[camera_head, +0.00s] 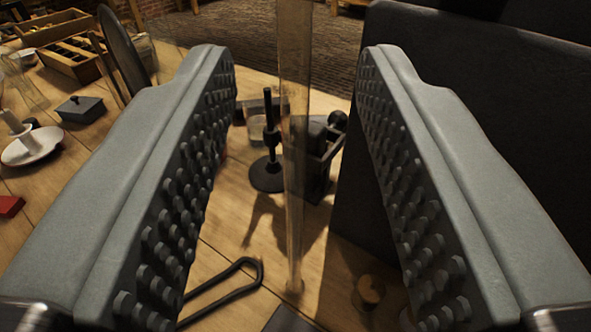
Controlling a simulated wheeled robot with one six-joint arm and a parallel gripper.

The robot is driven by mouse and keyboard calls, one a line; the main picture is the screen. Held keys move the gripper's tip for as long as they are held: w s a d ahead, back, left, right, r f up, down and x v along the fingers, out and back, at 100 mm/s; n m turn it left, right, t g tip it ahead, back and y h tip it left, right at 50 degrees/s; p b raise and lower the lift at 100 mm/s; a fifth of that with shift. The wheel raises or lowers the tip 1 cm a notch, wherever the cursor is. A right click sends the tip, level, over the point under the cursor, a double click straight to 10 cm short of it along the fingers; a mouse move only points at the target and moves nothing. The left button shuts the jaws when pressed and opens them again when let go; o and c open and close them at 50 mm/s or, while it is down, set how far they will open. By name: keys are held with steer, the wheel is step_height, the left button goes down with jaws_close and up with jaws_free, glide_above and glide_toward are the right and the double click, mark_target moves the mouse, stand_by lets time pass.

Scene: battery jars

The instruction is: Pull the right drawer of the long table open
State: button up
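The wooden table top (225,255) fills the lower and middle view. I cannot tell if it is the long table, and no drawer or drawer handle shows. My gripper (300,62) is open, with its two grey studded fingers wide apart above the table top. No thing is held between them. A tall, clear, upright rod or tube (294,130) stands in the gap between the fingers as seen here; I cannot tell its distance from them.
A large dark panel (350,195) stands at right. A black stand (268,170) and dark box (318,165) are between the fingers. A black wire loop (225,290) lies in front. At left are a white candle dish (32,146), small grey box (80,108) and wooden trays (75,58).

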mark_target(296, 25)
steer(key=shift+w+d+r, duration=0.1)
steer(key=shift+w+r, duration=0.05)
steer(key=shift+w, duration=1.45)
steer(key=shift+w+d+r, duration=0.1)
steer(key=shift+w, duration=1.5)
steer(key=shift+c, duration=0.2)
jaws_close()
